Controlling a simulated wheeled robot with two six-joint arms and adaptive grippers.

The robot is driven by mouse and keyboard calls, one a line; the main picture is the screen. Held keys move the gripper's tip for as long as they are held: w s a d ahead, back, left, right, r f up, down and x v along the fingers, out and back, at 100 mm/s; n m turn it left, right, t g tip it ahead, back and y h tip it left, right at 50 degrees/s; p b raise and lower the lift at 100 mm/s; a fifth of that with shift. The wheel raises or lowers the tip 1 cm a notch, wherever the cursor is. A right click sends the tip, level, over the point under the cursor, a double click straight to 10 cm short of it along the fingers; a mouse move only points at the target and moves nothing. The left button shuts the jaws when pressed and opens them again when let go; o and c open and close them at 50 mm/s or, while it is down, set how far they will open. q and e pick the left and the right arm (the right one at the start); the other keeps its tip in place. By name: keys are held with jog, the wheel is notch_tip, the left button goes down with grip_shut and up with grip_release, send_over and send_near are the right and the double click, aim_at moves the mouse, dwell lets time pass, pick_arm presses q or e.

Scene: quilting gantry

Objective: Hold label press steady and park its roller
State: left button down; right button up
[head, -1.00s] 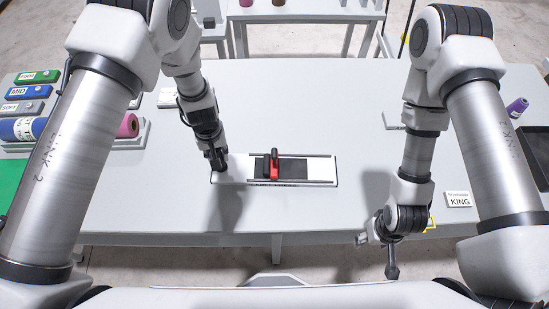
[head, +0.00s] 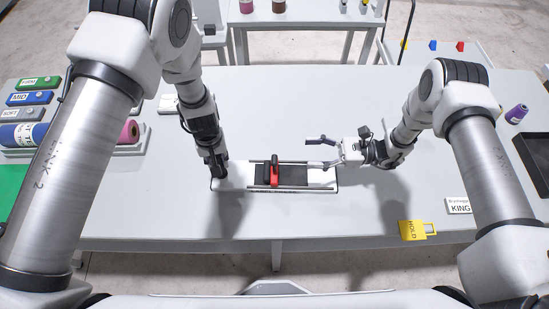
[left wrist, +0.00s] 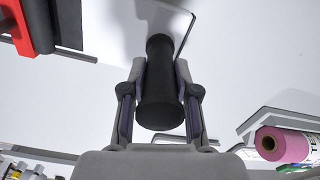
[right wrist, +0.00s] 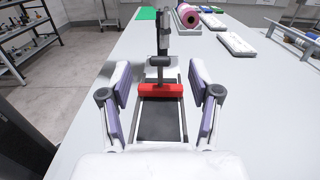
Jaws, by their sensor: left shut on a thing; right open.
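The label press (head: 236,172) is a white base with rails and a dark plate, lying in the middle of the table. Its roller (head: 274,174), a red bar with a black handle, sits left of centre on the rails; it also shows in the right wrist view (right wrist: 160,90). My left gripper (head: 219,172) is shut on a black post (left wrist: 160,100) at the press's left end. My right gripper (head: 312,152) is open and empty by the press's right end, pointing left. Its fingers show apart on both sides of the roller in the right wrist view, with the roller farther ahead.
A yellow HOLD tag (head: 415,230) lies near the front edge, and a KING label (head: 459,206) lies to its right. Labelled blocks (head: 30,98) and fabric rolls (head: 130,131) stand at left. A dark tray (head: 535,152) is at right. The table behind the press is clear.

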aim_at(275, 160)
jog(key=f, duration=0.2)
jog(key=d+f+t, duration=0.1)
jog(key=shift+s+d+f+m, duration=0.15)
jog(key=shift+s+m, duration=0.1)
jog(key=shift+m, duration=0.15)
jog(key=a, duration=1.2)
jog(key=shift+w, duration=0.15)
jog(key=shift+c, duration=0.3)
jog(key=shift+d, duration=0.1)
grip_shut()
